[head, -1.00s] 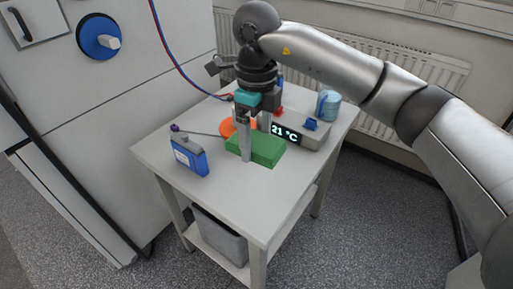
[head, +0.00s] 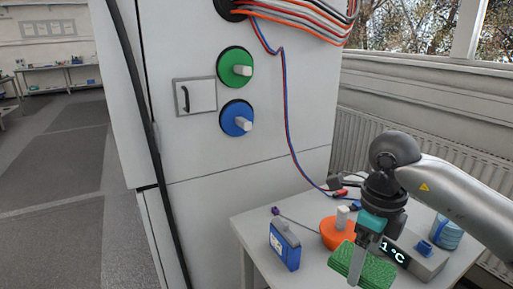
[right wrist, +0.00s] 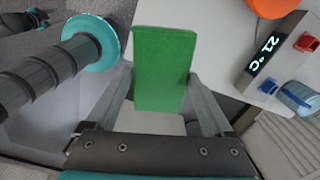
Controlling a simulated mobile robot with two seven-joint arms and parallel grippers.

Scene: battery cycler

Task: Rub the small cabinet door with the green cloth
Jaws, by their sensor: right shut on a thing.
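The small cabinet door (head: 202,95) is a pale square panel with a grey frame and a dark vertical handle, on the white cabinet's front in the head view. It looks closed. My right gripper (head: 366,258) is shut on the green cloth (head: 378,274), a thick block-like piece, over the small table. It is well to the right of the door and lower. In the right wrist view the green cloth (right wrist: 165,65) sits between the two fingers of my right gripper (right wrist: 163,95).
Green (head: 228,68) and blue (head: 230,118) round knobs stick out right of the door. Red and blue cables hang beside them. Space before the door looks clear.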

